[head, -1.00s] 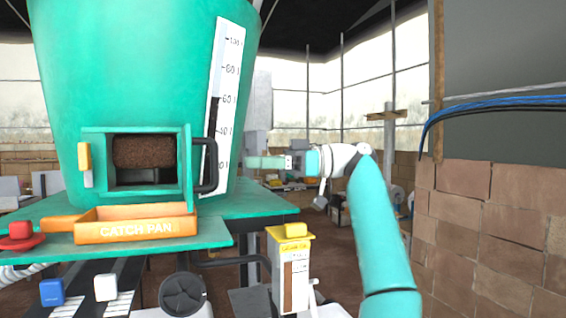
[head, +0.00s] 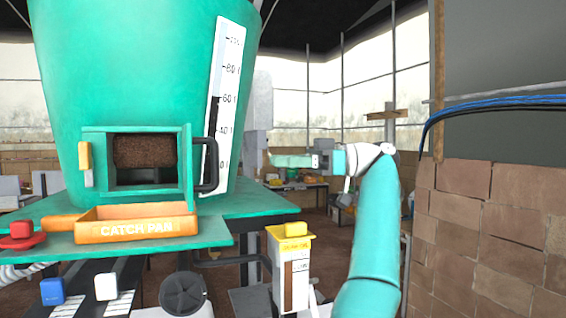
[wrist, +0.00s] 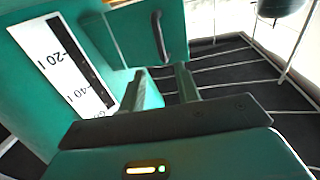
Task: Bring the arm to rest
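My arm (head: 374,230) rises at the right of the head view and bends left at the top. My gripper (head: 272,160) points left toward the teal tank, in the air to the right of the hatch handle. In the wrist view my gripper's two fingers (wrist: 160,88) stand apart with nothing between them. Beyond them are the open hatch door (wrist: 140,35) with its black handle (wrist: 160,38) and the tank's white level scale (wrist: 65,62). The gripper appears clear of the door.
The teal tank (head: 140,60) has an open hatch with brown material (head: 143,151) inside. An orange catch pan (head: 135,224) sits below it. A box with a yellow top (head: 292,260) stands in front. A brick wall (head: 490,230) is at the right.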

